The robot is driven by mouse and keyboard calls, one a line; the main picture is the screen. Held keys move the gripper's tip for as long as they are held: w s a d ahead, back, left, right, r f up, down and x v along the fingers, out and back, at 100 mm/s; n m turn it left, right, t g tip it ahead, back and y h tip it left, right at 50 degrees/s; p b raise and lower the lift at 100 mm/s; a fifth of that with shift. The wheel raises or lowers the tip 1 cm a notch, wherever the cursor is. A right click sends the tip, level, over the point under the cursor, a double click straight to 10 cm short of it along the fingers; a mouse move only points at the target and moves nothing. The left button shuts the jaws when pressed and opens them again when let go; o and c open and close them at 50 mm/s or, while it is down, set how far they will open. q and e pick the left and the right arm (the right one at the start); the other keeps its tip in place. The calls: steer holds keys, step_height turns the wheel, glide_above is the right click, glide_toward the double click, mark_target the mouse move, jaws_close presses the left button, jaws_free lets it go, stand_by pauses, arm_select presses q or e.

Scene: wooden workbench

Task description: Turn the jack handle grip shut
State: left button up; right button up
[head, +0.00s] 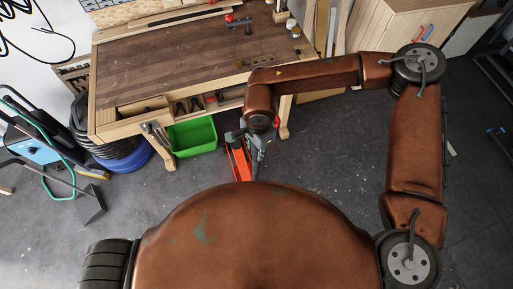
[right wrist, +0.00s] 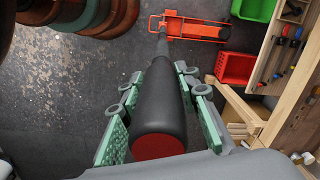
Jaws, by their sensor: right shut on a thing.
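The jack handle grip (right wrist: 160,103) is a thick black cylinder with a red end face, in the middle of the right wrist view. My right gripper (right wrist: 161,80) is shut on it, with green finger pads on both sides. The handle shaft runs away from the grip to the orange-red jack (right wrist: 192,28) on the floor. In the head view, the right gripper (head: 257,142) is small, beside the jack (head: 239,163), and my arm and body partly hide the area. My left gripper is not in view.
A wooden workbench (head: 190,65) stands behind, with its leg (right wrist: 226,107) close to the right gripper. A green bin (head: 192,137) sits under the bench, and a red crate (right wrist: 235,68) is near the jack. A blue machine (head: 35,147) stands at the left. The floor at right is mostly clear.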

steer(key=shift+f+m+b, duration=0.15)
steer(key=shift+m+b, duration=0.15)
steer(key=shift+b, duration=0.4)
steer(key=shift+c, duration=0.5)
steer(key=m+b, duration=0.4)
steer(key=b, duration=0.2)
steer(key=m+b, duration=0.5)
steer(key=b, duration=0.1)
steer(key=shift+w+f, duration=0.1)
steer(key=shift+w, duration=0.1)
steer(key=m+b, duration=0.2)
steer(key=shift+m, duration=0.4)
steer(key=shift+r+m+b, duration=0.25)
steer(key=shift+m+b, duration=0.85)
steer(key=shift+m, duration=0.4)
steer(key=o, duration=1.2)
steer(key=shift+c, duration=0.2)
steer(key=r, duration=1.2)
steer(key=shift+s+d, duration=0.3)
steer(key=shift+s, duration=0.05)
